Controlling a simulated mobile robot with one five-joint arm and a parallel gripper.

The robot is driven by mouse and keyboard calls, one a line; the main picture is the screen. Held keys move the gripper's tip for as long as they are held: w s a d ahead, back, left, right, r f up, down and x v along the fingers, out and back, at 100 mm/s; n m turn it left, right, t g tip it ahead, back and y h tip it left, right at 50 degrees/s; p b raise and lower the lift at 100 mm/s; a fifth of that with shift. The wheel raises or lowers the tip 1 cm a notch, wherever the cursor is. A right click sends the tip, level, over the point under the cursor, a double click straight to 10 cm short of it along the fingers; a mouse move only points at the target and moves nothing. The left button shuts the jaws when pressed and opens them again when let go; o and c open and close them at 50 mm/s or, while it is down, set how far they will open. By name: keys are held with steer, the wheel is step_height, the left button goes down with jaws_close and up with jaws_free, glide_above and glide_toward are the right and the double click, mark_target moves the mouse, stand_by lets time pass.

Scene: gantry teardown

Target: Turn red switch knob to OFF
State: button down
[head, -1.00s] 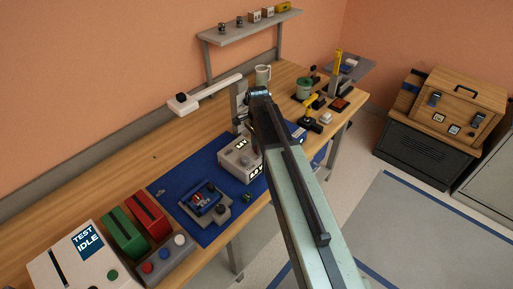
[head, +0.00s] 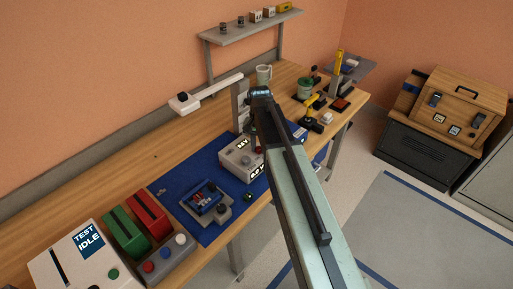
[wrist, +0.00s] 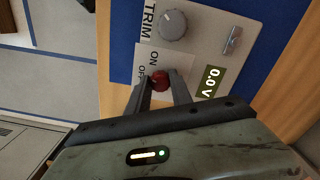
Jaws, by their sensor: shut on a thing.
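The red switch knob (wrist: 160,80) shows in the wrist view on a light panel (wrist: 205,45). It sits beside the printed words ON and OFF, and OFF is partly covered by a finger. My gripper (wrist: 161,84) has one finger on each side of the knob and is shut on it. The knob's pointing direction is hard to tell. The panel's small display (wrist: 211,82) reads 0.0 V.
A grey TRIM knob (wrist: 173,24) and a metal toggle (wrist: 233,40) sit on the same panel. In the head view a blue fixture (head: 207,199) and red and green bins (head: 124,231) stand to the left.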

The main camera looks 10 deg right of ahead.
mark_target(259, 148)
steer(key=shift+w+d+n, duration=0.15)
steer(key=shift+n, duration=1.85)
steer(key=c, duration=1.1)
jaws_free()
steer(key=shift+c, duration=0.2)
steer(key=shift+r, duration=0.1)
step_height(259, 148, up, 8)
steer(key=p, duration=0.8)
